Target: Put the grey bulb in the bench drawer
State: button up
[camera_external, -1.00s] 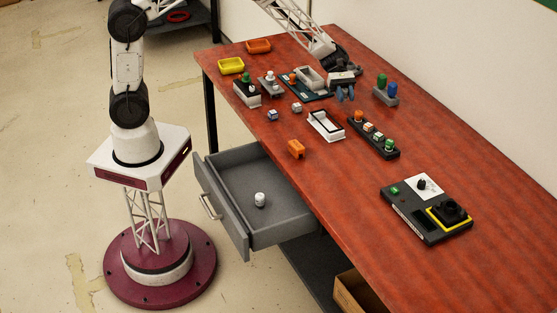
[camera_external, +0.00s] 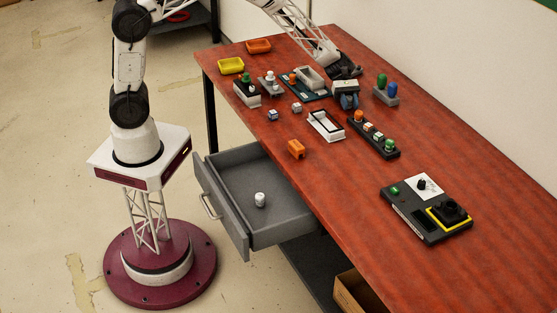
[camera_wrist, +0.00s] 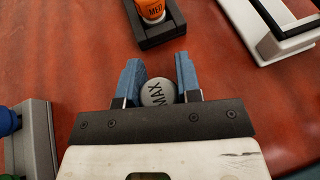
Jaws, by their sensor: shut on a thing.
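My gripper (camera_wrist: 158,80) has blue fingers, shut on the grey bulb (camera_wrist: 157,93), a round grey piece marked "MAX". In the external view my gripper (camera_external: 348,101) is over the far half of the bench, between the block with green and blue bulbs and the white frame. The bulb cannot be made out there, and its height above the bench is unclear. The bench drawer (camera_external: 280,221) is pulled open on the bench's left side. A small whitish piece (camera_external: 260,199) stands inside it.
A black strip with coloured pieces (camera_external: 373,136), a white frame (camera_external: 325,125) and a block with green and blue bulbs (camera_external: 386,92) surround my gripper. An orange piece (camera_external: 296,149) lies near the drawer-side edge. A control box (camera_external: 428,212) sits at the near right.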

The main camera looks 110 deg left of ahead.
jog(key=shift+f, duration=0.2)
jog(key=o, duration=0.9)
jog(key=shift+r, duration=0.1)
jog(key=shift+s+a+r, duration=0.2)
jog(key=shift+a+r, duration=0.05)
jog(key=shift+a, duration=0.25)
jog(key=v, duration=1)
jog(key=shift+s+a+r, duration=0.1)
jog(key=shift+s+a, duration=0.1)
jog(key=shift+a, duration=0.1)
